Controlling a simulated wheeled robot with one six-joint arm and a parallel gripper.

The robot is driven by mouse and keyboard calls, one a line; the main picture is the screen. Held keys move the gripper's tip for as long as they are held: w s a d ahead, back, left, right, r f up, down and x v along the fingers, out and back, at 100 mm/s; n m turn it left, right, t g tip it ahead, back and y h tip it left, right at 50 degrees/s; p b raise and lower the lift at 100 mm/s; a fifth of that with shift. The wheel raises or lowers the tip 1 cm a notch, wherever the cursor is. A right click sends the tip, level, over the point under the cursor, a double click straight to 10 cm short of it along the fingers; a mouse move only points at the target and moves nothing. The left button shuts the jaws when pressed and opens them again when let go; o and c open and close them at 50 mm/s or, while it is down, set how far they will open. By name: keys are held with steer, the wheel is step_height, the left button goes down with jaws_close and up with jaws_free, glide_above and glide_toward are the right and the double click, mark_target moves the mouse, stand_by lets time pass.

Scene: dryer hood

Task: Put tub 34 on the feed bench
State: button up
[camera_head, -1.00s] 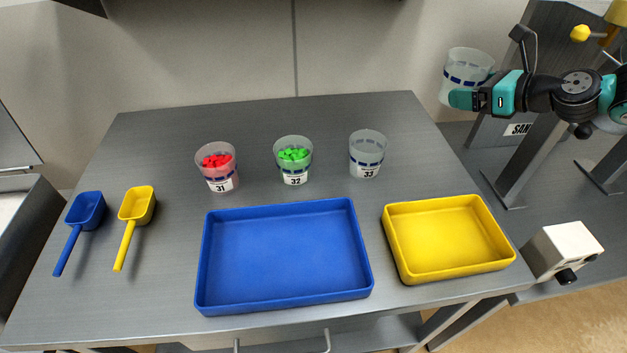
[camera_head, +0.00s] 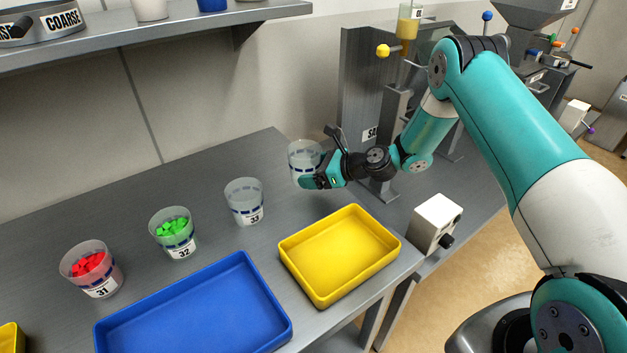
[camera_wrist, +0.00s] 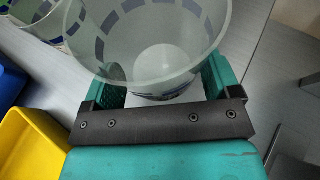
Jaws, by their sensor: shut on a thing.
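My gripper (camera_head: 314,180) is shut on a clear, empty-looking tub (camera_head: 303,156) with blue dashes round it. The tub is upright, and its number is not visible. It is at the right end of the grey bench (camera_head: 262,152), right of tub 33 (camera_head: 244,202). I cannot tell whether its base touches the bench top. In the wrist view the held tub (camera_wrist: 165,60) sits between the two teal fingers, and its inside shows no contents.
Tub 32 (camera_head: 174,235) holds green pieces and tub 31 (camera_head: 92,270) red ones. A blue tray (camera_head: 200,318) and a yellow tray (camera_head: 340,250) lie in front. A white box (camera_head: 434,222) and a grey stand (camera_head: 362,90) are to the right. A shelf (camera_head: 150,35) hangs above.

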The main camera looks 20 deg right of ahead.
steer(key=shift+f, duration=2)
steer(key=shift+f, duration=0.15)
steer(key=o, duration=0.8)
steer(key=shift+o, duration=0.2)
